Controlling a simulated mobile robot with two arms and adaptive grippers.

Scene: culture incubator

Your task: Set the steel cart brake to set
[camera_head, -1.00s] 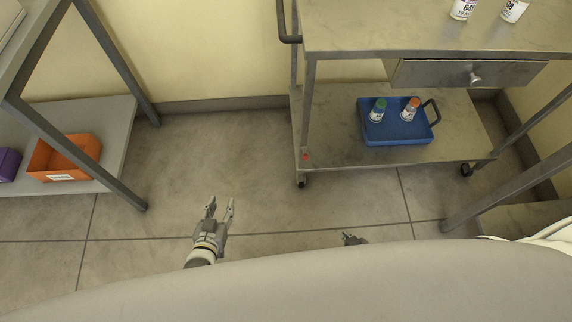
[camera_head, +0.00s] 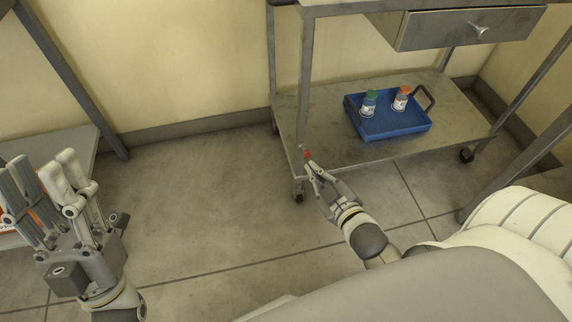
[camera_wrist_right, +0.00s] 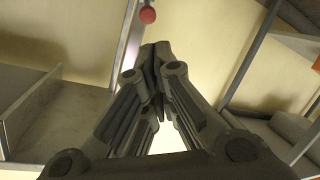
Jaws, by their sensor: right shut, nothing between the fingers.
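The steel cart (camera_head: 330,148) stands at the right in the head view. A small red knob (camera_head: 307,154), which looks like its brake, is low on the front left leg by the lower shelf. The red knob also shows at the top of the right wrist view (camera_wrist_right: 148,15). My right gripper (camera_head: 313,167) is shut and empty, its tips just below the knob. I cannot tell if they touch it. My left gripper (camera_head: 42,168) is open and empty at the far left, away from the cart.
A blue tray (camera_head: 394,126) with two small bottles sits on the cart's lower shelf. A drawer (camera_head: 470,27) is under the cart top. A grey rack (camera_head: 75,88) stands at the left. The floor (camera_head: 200,200) between rack and cart is clear.

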